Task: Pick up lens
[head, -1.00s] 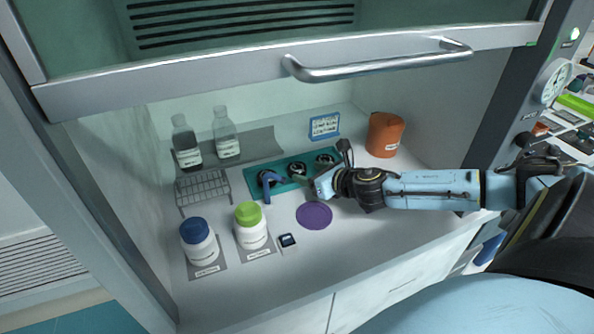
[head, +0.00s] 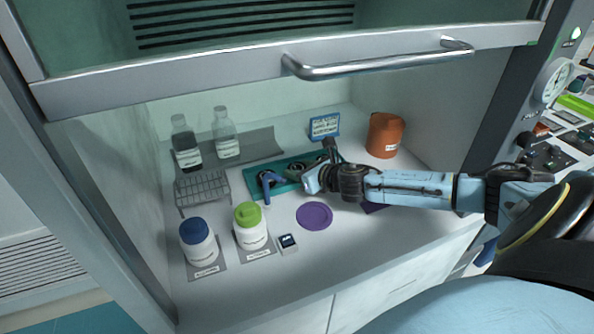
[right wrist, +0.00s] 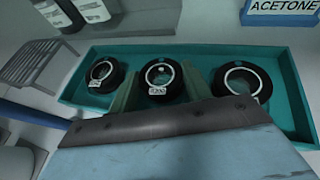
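Three black-ringed lenses stand in a teal tray (right wrist: 75,80). They are a left lens (right wrist: 101,76), a middle lens (right wrist: 160,77) and a right lens (right wrist: 241,82). The left lens also shows in the head view (head: 265,178). My right gripper (right wrist: 161,90) reaches over the tray, with its greenish fingers apart on either side of the middle lens. Small gaps seem to remain; contact cannot be told. In the head view my right gripper (head: 303,177) hides part of the tray (head: 256,189) and the right lens. My left gripper is not in view.
A blue bent item (head: 268,186) is beside the left lens. A purple disc (head: 314,216) lies in front of the tray. A wire rack (head: 203,189), bottles (head: 227,140), lidded jars (head: 250,232) and an orange container (head: 385,136) stand around. The raised sash handle (head: 385,64) is above.

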